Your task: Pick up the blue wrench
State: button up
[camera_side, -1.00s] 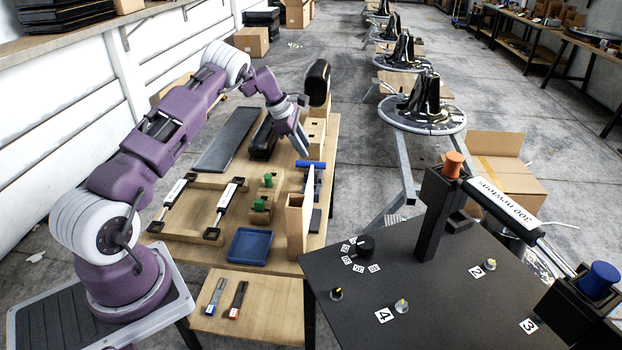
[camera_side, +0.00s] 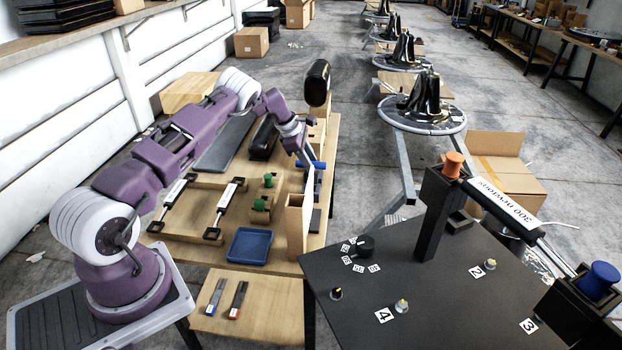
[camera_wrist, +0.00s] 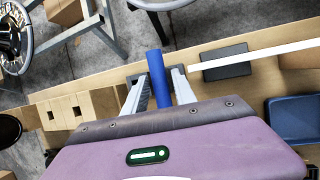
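A blue bar (camera_side: 316,164), apparently the handle of the blue wrench, is at the right edge of the wooden bench. A long pale strip (camera_wrist: 262,53) runs off beside it; I cannot tell whether they are joined. My gripper (camera_side: 307,160) is low over the bar, which it partly hides in the side view. In the wrist view, the bar (camera_wrist: 155,72) lies between the two spread fingers of my gripper (camera_wrist: 160,77). The fingers look open around it, with no clear contact.
The bench holds a blue tray (camera_side: 250,245), an open-topped wooden box (camera_side: 298,228), green-knobbed blocks (camera_side: 260,205) and a wooden frame (camera_side: 190,238). A black rounded object (camera_side: 317,82) stands behind my gripper. Two small tools (camera_side: 226,299) lie on the lower shelf.

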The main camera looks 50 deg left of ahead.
grip_shut()
dwell(1.5)
